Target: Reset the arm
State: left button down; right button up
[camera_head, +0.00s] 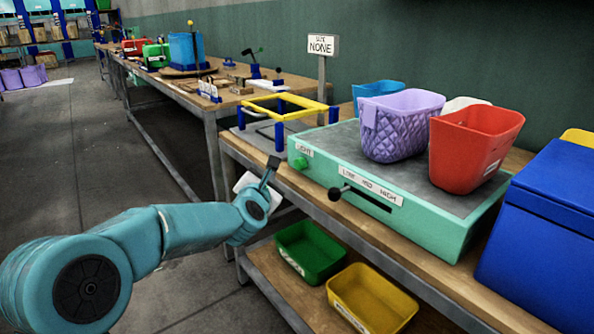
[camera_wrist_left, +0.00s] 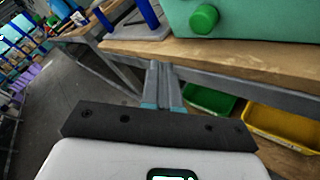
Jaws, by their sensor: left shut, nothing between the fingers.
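My left arm reaches in from the left in the head view. Its gripper (camera_head: 271,167) is shut and empty, in front of the bench edge, close to the left end of the green press (camera_head: 425,227). In the left wrist view the shut fingers (camera_wrist_left: 161,90) point toward the edge of the wooden bench top (camera_wrist_left: 150,50), with the green knob (camera_wrist_left: 204,19) of the press beyond. The fingers appear apart from the press. My right gripper is not in view.
A purple basket (camera_head: 400,128) and a red bin (camera_head: 473,150) stand on the press. A black-knobbed lever (camera_head: 335,194) sticks out of its front. A yellow frame (camera_head: 284,106) stands left. Green (camera_head: 310,251) and yellow (camera_head: 371,300) bins sit on the lower shelf. Open floor lies left.

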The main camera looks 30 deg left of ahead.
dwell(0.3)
pick_arm(q)
jog(key=d+f+m+g+h, duration=0.15)
jog(key=d+f, duration=0.25)
jog(key=f, duration=0.5)
jog(key=d+f+m+g+h, duration=0.1)
jog(key=d+f+h, duration=0.15)
jog(key=f, duration=0.65)
jog(key=s+d+f+m+g+h, duration=0.1)
jog(key=s+d+f+m+g, duration=0.15)
jog(key=s+d+f, duration=0.4)
jog(key=s+d+f+m+g+h, duration=0.1)
jog(key=d+f+m+g, duration=0.2)
jog(key=f, duration=0.7)
jog(key=s+d+f+m+g+h, duration=0.1)
jog(key=s+d+f+m+g, duration=0.1)
jog(key=s+d+f+m, duration=0.45)
jog(key=s+d+f+m+g+h, duration=0.15)
jog(key=s+f+m, duration=0.25)
jog(key=s, duration=0.5)
jog(key=s+d+m+g+h, duration=0.25)
jog(key=s+d+m, duration=0.25)
jog(key=s+m, duration=0.7)
notch_tip(320, 180, up, 26)
jog(key=w+p, duration=0.1)
jog(key=p, duration=2.6)
jog(key=shift+r+m+g+y, duration=0.15)
jog(key=shift+m+g+y, duration=0.15)
jog(key=shift+m, duration=0.05)
